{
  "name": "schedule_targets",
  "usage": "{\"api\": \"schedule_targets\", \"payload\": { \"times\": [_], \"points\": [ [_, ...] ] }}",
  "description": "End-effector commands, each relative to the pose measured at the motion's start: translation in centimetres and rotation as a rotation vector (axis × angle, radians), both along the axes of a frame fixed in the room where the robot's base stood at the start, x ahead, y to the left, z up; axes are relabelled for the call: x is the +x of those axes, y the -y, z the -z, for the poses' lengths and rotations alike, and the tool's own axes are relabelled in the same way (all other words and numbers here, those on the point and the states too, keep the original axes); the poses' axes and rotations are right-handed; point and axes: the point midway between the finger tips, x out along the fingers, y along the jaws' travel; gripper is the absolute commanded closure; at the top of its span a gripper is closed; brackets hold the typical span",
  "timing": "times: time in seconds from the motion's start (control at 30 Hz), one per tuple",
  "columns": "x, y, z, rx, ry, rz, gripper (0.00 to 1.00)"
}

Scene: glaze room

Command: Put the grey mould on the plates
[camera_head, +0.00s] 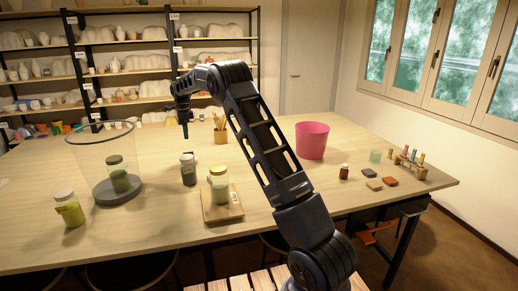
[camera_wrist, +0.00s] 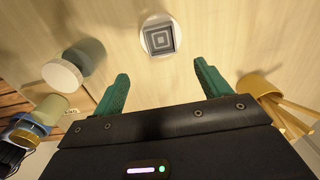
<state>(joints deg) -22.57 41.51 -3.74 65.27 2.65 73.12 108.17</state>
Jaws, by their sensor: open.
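My gripper (camera_head: 183,132) is raised above the back middle of the table, pointing down. In the wrist view its green fingers (camera_wrist: 160,82) are wide apart with nothing between them. I cannot identify the plates with certainty; small dishes sit on the back shelves (camera_head: 120,99).
A clear cylinder (camera_head: 85,150) on a grey disc stands left. A dark grey jar (camera_head: 188,172) and a jar on a wooden board (camera_head: 222,210) stand nearby. A cup of sticks (camera_head: 220,137) is beside my gripper.

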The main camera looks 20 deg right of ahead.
Motion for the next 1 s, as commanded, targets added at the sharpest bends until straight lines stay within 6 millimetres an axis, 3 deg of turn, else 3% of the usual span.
{"api": "schedule_targets", "payload": {
  "times": [0.17,0.53,0.8,1.0],
  "points": [
    [-2.1,3.2,-4.0,0.011,0.025,-0.082,0.24],
    [-10.2,11.2,-12.4,0.021,0.095,-0.348,0.24],
    [-17.5,16.4,-16.6,0.009,0.15,-0.544,0.24],
    [-23.5,19.8,-18.5,-0.012,0.188,-0.689,0.24]
  ]
}}
